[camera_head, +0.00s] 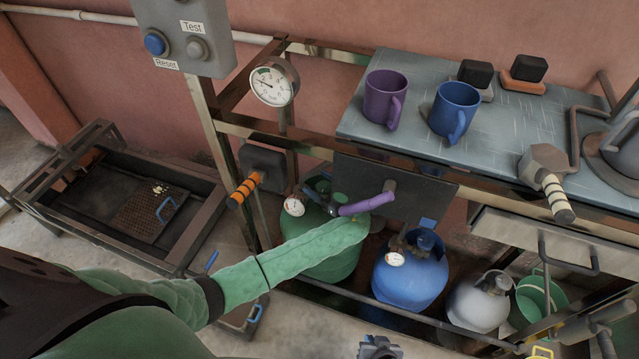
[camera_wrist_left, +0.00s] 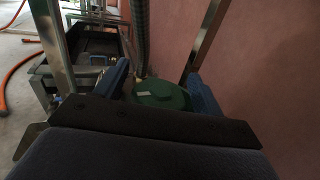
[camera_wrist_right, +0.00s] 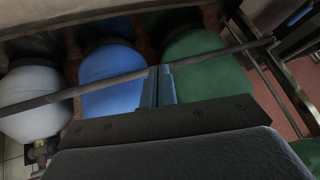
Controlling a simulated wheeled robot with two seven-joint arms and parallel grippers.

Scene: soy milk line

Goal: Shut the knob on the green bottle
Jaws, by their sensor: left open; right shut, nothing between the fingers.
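The green bottle (camera_head: 335,258) stands on the lower rack, left of the blue bottle, with a round gauge (camera_head: 294,207) at its top left. My green left arm crosses in front of it. My left gripper (camera_wrist_left: 157,78) is open; in the left wrist view a green rounded surface (camera_wrist_left: 160,94) lies beyond and between its fingers. I cannot tell whether it touches them. In the head view the left fingers and the knob are not clearly visible. My right gripper (camera_wrist_right: 158,74) is shut and empty, in front of the rack; it shows at the bottom of the head view (camera_head: 380,347).
A rail (camera_wrist_right: 70,90) runs before the bottles. The blue bottle (camera_head: 410,277) and a white bottle (camera_head: 480,306) stand right of the green one. A purple handle (camera_head: 368,204) juts above the green bottle; an orange-striped handle (camera_head: 245,188) is left. Mugs stand on the tabletop (camera_head: 410,75).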

